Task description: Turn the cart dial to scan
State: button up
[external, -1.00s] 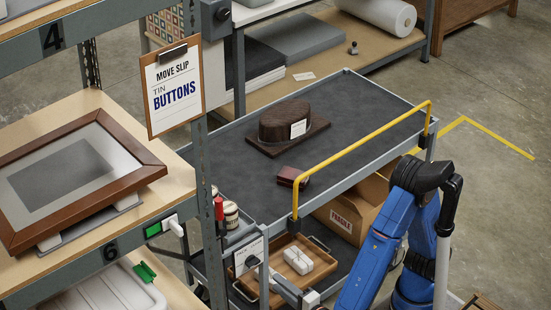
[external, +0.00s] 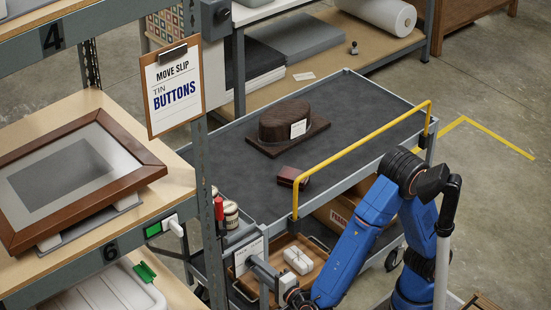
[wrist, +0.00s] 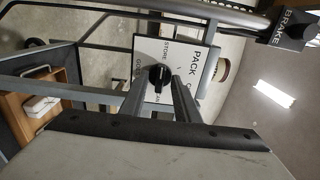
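The cart dial is a black knob (wrist: 158,76) on a white label plate (wrist: 148,50) at the end of the cart; the plate also shows in the external view (external: 244,250). The plate reads PACK and STORE; other words, one ending in "AN", are partly covered by my fingers. My gripper (wrist: 160,82) is open, with one finger on each side of the knob and the knob seemingly between the fingertips. Contact cannot be made out. In the external view my gripper (external: 262,268) reaches the plate and hides the knob. The knob's pointing direction is too small to read.
A wooden tray (external: 313,258) with a white package sits below. A BRAKE block (wrist: 288,32) is at upper right. A shelf post (external: 208,200) stands close left.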

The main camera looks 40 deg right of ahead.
jog(key=shift+c, duration=0.2)
grip_shut()
jog(key=shift+m, duration=0.4)
jog(key=shift+s+f+m, duration=0.1)
jog(key=shift+m, duration=17.3)
